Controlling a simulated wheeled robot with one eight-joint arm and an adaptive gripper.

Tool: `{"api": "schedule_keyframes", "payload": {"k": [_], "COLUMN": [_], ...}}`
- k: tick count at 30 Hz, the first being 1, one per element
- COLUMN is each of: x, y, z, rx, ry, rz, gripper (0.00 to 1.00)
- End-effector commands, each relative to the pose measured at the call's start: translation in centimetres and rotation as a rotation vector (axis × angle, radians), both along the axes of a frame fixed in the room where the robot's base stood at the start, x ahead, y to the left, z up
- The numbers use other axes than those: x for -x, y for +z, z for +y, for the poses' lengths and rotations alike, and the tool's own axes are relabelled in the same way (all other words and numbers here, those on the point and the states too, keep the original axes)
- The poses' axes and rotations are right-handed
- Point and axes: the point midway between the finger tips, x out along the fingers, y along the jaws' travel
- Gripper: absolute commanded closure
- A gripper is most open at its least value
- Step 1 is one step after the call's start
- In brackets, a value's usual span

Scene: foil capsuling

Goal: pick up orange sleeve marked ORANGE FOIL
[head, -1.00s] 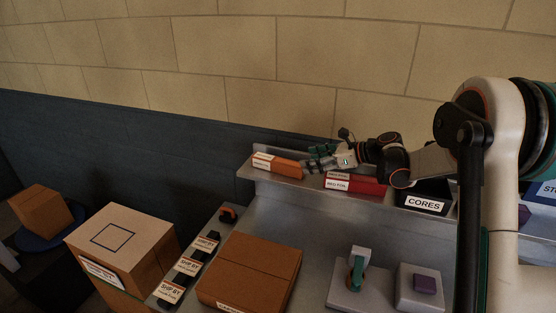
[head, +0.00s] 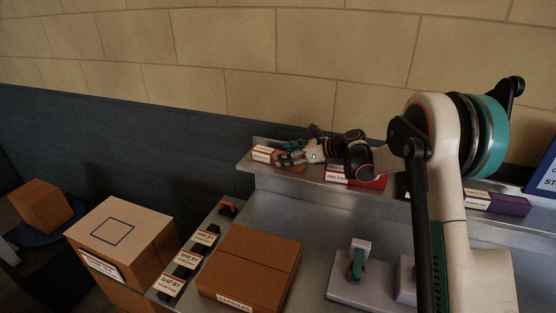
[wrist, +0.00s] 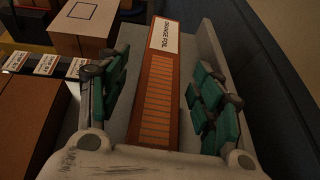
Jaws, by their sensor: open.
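The orange sleeve (wrist: 158,96) marked ORANGE FOIL lies lengthwise on the shelf in the wrist view, its white label at the far end. In the head view its labelled end (head: 263,154) shows at the shelf's left end, partly covered by my gripper (head: 283,156). My gripper (wrist: 155,95) is open. Its green-padded fingers stand on either side of the sleeve, with gaps to both, the left gap showing grey shelf. I cannot tell how far the fingertips are above the shelf.
The red sleeve (head: 353,175) lies to the right on the same shelf (head: 315,188), partly behind my arm. A purple sleeve (head: 508,204) lies farther right. A raised grey shelf edge (wrist: 211,60) runs close beside the right finger. Brown boxes (head: 250,262) stand below at left.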

Motion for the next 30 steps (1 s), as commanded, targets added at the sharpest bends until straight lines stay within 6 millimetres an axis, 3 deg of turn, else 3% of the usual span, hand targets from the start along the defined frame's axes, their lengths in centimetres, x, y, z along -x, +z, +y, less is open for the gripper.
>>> {"api": "schedule_keyframes", "payload": {"k": [6,14,18,21,30], "x": [-1.5,-1.7,-1.7,-1.7,-1.6], "y": [-1.0,-1.1,-1.1,-1.1,-1.0], "z": [2.7,2.9,2.9,2.9,2.9], "rx": [0.001,0.001,0.001,0.001,0.001], "ry": [0.002,-0.001,-0.001,-0.001,-0.001], "rz": [-0.001,-0.001,-0.001,-0.001,-0.001], "gripper": [0.40,0.40,0.72,0.89,0.89]}}
